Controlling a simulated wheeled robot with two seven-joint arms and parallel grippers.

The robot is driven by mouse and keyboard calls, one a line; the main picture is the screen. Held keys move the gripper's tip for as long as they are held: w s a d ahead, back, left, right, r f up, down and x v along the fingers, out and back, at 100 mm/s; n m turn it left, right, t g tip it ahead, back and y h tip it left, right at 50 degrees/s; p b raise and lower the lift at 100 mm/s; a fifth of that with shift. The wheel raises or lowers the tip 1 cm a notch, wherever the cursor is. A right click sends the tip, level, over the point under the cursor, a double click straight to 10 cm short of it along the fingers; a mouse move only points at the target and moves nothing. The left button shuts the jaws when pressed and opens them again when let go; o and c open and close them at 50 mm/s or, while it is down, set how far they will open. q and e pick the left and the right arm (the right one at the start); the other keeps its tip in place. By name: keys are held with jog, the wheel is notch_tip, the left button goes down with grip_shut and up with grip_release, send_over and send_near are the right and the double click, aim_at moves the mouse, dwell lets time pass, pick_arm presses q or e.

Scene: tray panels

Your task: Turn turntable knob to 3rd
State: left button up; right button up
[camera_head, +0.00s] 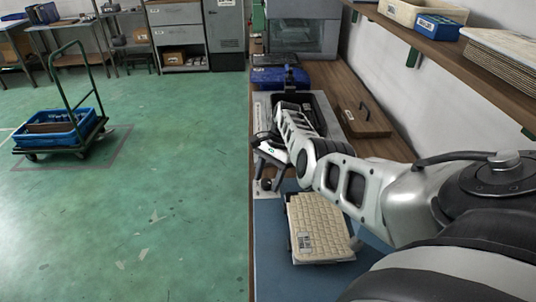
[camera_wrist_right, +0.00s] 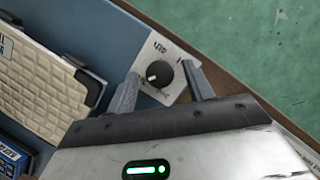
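The black round knob (camera_wrist_right: 159,74) with a white pointer mark sits on a light plate (camera_wrist_right: 172,51) with small printed markings. The pointer aims to the lower left in the right wrist view; I cannot read the position labels. My right gripper (camera_wrist_right: 162,70) is open, with one finger on each side of the knob; I cannot tell whether they touch it. In the head view my right gripper (camera_head: 269,170) reaches down over the bench's left edge, where the knob is small and partly hidden. My left gripper is not in view.
A beige textured panel (camera_head: 318,225) lies on the blue mat (camera_head: 275,265) close by. A wooden board with a handle (camera_head: 364,118) lies farther back. A shelf (camera_head: 440,50) overhangs the right side. Green floor is open to the left, with a cart (camera_head: 60,130).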

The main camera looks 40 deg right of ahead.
pick_arm(q)
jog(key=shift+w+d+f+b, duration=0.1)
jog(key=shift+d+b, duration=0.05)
jog(key=shift+b, duration=0.45)
pick_arm(e)
jog(key=v, duration=1.6)
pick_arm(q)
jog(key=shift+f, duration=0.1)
